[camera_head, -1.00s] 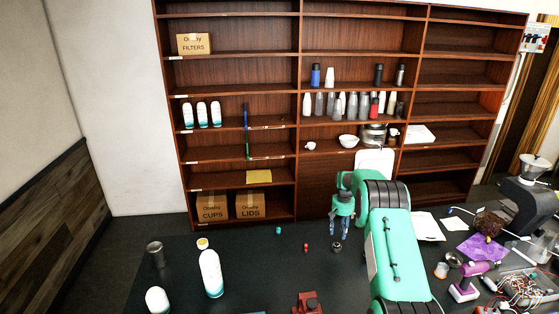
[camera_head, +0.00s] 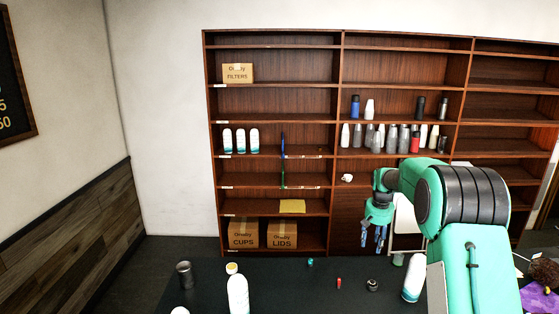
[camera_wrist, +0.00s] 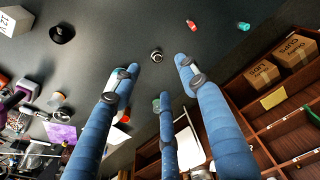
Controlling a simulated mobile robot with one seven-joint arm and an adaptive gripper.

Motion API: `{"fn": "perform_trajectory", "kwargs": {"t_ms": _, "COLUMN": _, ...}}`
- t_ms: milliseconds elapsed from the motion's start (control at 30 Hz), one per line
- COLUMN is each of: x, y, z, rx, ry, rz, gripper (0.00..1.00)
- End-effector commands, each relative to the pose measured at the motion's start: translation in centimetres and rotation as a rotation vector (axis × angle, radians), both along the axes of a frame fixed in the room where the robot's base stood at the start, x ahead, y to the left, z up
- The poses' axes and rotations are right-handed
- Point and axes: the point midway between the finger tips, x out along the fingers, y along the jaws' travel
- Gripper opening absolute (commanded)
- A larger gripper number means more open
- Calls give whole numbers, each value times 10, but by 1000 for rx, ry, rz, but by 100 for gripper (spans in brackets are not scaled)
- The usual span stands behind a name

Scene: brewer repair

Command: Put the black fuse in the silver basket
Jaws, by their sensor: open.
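A small, dark round piece, seemingly the black fuse (camera_head: 372,285), stands on the dark table in the head view. In the wrist view the black fuse (camera_wrist: 156,55) shows a pale ring and lies ahead of the fingertips, between them in the picture. My gripper (camera_head: 372,241) has blue fingers pointing down, above and apart from the fuse in the head view. In the wrist view my gripper (camera_wrist: 158,65) is open, with its fingers spread and nothing between them. I cannot surely make out the silver basket. A metal cup (camera_head: 185,274) stands at the table's left.
A red piece (camera_head: 339,283) and a teal piece (camera_head: 310,262) lie left of the fuse. White bottles stand at the left (camera_head: 238,293) and right (camera_head: 413,278). The shelf (camera_head: 335,150) is behind. The wrist view shows clutter around a purple cloth (camera_wrist: 60,134).

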Motion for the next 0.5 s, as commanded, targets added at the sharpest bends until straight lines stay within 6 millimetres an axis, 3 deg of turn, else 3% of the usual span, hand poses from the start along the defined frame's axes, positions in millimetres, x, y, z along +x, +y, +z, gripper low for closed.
{"fn": "perform_trajectory", "kwargs": {"t_ms": 200, "x": -36, "y": 19, "z": 43, "rx": -5, "ry": -34, "rz": 11, "gripper": 44}}
{"fn": "perform_trajectory", "kwargs": {"t_ms": 500, "x": -92, "y": 45, "z": 91, "rx": -11, "ry": -75, "rz": 27, "gripper": 44}}
